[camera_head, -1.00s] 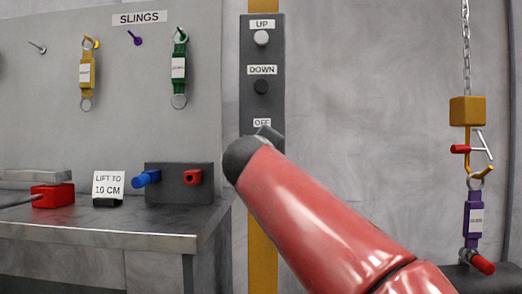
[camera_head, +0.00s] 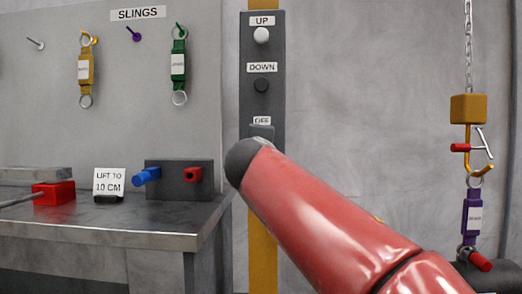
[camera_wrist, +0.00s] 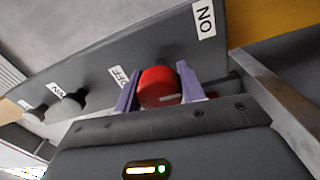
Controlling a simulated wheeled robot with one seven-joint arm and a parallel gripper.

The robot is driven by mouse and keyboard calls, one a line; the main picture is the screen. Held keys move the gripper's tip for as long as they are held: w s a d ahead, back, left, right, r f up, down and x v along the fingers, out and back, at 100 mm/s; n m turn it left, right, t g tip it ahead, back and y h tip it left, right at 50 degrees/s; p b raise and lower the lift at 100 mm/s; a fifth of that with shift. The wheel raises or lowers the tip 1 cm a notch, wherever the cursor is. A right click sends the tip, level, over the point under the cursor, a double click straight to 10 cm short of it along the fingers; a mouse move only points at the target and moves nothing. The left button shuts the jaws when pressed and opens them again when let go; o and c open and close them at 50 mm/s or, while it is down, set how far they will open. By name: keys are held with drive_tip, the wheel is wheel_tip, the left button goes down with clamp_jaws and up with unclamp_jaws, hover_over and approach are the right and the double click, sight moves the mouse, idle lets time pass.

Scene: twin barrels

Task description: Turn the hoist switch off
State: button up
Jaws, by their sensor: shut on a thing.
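The hoist switch is a red round knob (camera_wrist: 158,88) on the dark control panel (camera_wrist: 120,50), seen in the wrist view between an ON label and an OFF label. My gripper (camera_wrist: 160,82) is shut on it, with one purple finger on each side. A pale line shows on the knob's near face; which label it points to is unclear. In the head view, the panel (camera_head: 262,103) stands upright with UP, DOWN and OFF labels. My red arm and wrist hide the knob and the panel's lower part there.
A bench (camera_head: 150,222) at left holds a red block (camera_head: 54,193), a LIFT TO 10 CM sign (camera_head: 109,181) and a dark block with blue and red pegs (camera_head: 180,180). Slings hang on the board above. At right, a chain hoist hook (camera_head: 474,160) carries a purple sling (camera_head: 472,215).

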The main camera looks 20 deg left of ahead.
drive_tip(key=shift+r, duration=0.1)
drive_tip(key=o, duration=1)
drive_tip(key=shift+c, duration=0.2)
drive_tip(key=b+v, duration=0.2)
drive_tip(key=v, duration=0.5)
drive_tip(key=shift+s, duration=0.4)
